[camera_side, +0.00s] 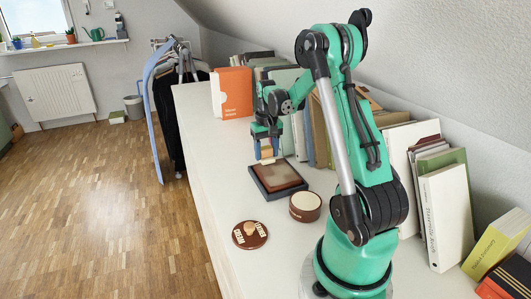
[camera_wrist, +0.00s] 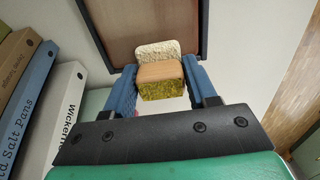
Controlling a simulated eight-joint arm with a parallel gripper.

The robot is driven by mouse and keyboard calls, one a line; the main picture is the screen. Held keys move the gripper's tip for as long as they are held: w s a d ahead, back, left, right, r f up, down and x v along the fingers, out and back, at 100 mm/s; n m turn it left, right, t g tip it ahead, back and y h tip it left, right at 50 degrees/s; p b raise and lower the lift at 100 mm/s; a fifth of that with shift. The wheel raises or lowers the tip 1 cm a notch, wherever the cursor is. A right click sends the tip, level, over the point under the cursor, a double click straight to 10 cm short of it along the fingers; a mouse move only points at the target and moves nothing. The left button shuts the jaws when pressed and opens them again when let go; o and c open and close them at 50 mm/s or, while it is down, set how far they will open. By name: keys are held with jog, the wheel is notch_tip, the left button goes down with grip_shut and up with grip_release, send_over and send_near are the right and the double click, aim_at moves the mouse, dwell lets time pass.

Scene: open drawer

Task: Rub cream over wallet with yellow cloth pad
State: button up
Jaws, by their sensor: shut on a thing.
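My gripper (camera_side: 267,146) is shut on the cloth pad (camera_side: 267,153), a small wooden block with cloth on it. In the wrist view the pad (camera_wrist: 160,72) sits between the blue fingers, with a mottled yellow face on the near side and a pale, rough layer on the far side. The brown wallet (camera_side: 280,174) lies flat in a dark shallow tray (camera_side: 272,195); it also shows in the wrist view (camera_wrist: 135,20). The pad is at the wallet's far edge; I cannot tell whether it touches. An open round tin (camera_side: 305,206) with pale cream stands right of the tray.
Books (camera_side: 445,215) and an orange box file (camera_side: 232,92) line the wall side. The white surface left of the tray is clear to its edge.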

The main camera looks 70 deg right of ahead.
aim_at(291, 183)
jog(key=shift+s+a, duration=0.3)
jog(key=shift+s+a+f, duration=0.1)
jog(key=shift+s+a, duration=3.3)
jog(key=shift+a, duration=0.1)
jog(key=shift+w+d, duration=3.7)
jog(key=shift+d, duration=0.1)
jog(key=shift+s+d, duration=0.5)
jog(key=shift+d, duration=0.05)
jog(key=shift+s, duration=0.25)
jog(key=shift+s+a, duration=3.7)
jog(key=shift+a, duration=0.15)
jog(key=shift+w+d, duration=3.9)
jog(key=shift+d, duration=0.1)
jog(key=shift+a+r, duration=0.1)
jog(key=shift+r, duration=3.9)
